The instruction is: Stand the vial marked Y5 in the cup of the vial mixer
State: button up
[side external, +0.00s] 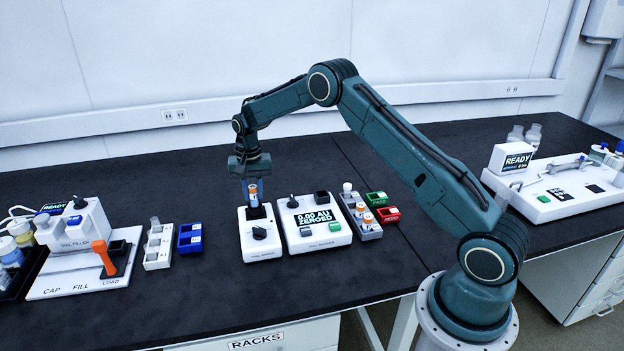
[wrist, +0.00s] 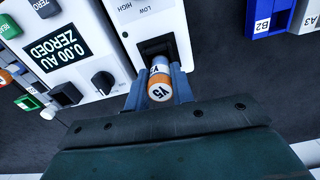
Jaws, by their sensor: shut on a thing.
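The vial marked Y5 (wrist: 160,88) has an orange cap end with its mark facing the wrist camera. My gripper (wrist: 157,78) is shut on it, one finger on each side. The vial mixer (side external: 260,236) is a white box with a dark knob and a black cup (side external: 256,212) at its back; the cup also shows in the wrist view (wrist: 154,46). In the side view the vial (side external: 253,193) is upright right over the cup. Its lower end is at the cup's mouth; I cannot tell how far inside it is.
A white reader (side external: 314,225) showing "0.00 AU ZEROED" stands close on the mixer's right. Beyond it are a grey rack (side external: 367,232) with several vials and green and red trays (side external: 386,215). A blue rack (side external: 190,245) stands to the left, with clear bench between.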

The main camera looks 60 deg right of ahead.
jog(key=shift+f, duration=1.1)
dwell(0.6)
jog(key=o, duration=1)
jog(key=shift+o, duration=0.2)
jog(key=shift+r, duration=0.15)
jog(key=shift+r, duration=3.85)
jog(key=shift+r, duration=0.1)
